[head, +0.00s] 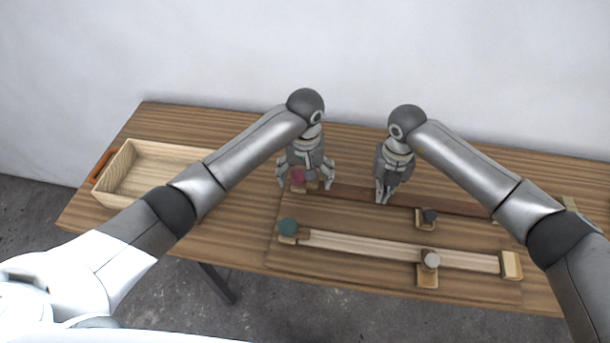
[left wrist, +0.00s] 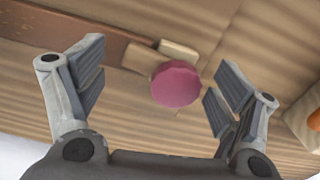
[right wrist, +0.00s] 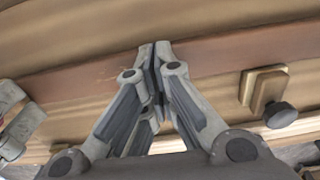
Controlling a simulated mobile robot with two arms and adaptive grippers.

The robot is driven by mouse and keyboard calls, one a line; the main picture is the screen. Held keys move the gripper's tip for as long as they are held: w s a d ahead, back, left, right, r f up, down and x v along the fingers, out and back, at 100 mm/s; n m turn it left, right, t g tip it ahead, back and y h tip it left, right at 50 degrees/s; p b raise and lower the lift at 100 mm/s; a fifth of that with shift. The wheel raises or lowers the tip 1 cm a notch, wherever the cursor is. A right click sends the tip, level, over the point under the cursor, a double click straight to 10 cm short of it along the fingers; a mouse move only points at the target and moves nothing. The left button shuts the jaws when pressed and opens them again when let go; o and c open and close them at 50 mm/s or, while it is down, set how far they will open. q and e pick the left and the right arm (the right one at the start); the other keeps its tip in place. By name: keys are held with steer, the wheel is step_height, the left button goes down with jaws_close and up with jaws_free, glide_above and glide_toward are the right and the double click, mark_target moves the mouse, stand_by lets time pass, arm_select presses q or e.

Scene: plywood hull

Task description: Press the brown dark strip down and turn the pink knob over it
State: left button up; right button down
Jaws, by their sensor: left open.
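The brown dark strip (head: 350,193) lies lengthwise along the board on the table; it also shows in the left wrist view (left wrist: 85,35) and the right wrist view (right wrist: 205,68). The pink knob (head: 298,175) is at the strip's left end; in the left wrist view it is a round pink cap (left wrist: 175,84) beside a small pale wood block. My left gripper (head: 306,184) is open, with its fingers on either side of the knob, apart from it. My right gripper (head: 382,200) is shut and empty, fingertips at the strip (right wrist: 154,48); I cannot tell whether they touch it.
A dark grey knob (head: 430,215) on a wood block stands by the strip, right of my right gripper. A pale strip (head: 385,246) lies nearer, with a teal knob (head: 288,227) and a light grey knob (head: 431,260). An open wooden tray (head: 115,172) stands at the left.

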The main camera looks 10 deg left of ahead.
arm_select(q)
steer(key=shift+r, duration=3.45)
arm_select(e)
steer(key=shift+s+f, duration=0.1)
arm_select(q)
steer(key=shift+r+p, duration=2.15)
arm_select(e)
steer(key=shift+r, duration=3.6)
arm_select(q)
step_height(320, 180, up, 3)
steer(key=p, duration=0.3)
steer(key=shift+f, duration=0.1)
arm_select(e)
step_height(320, 180, up, 5)
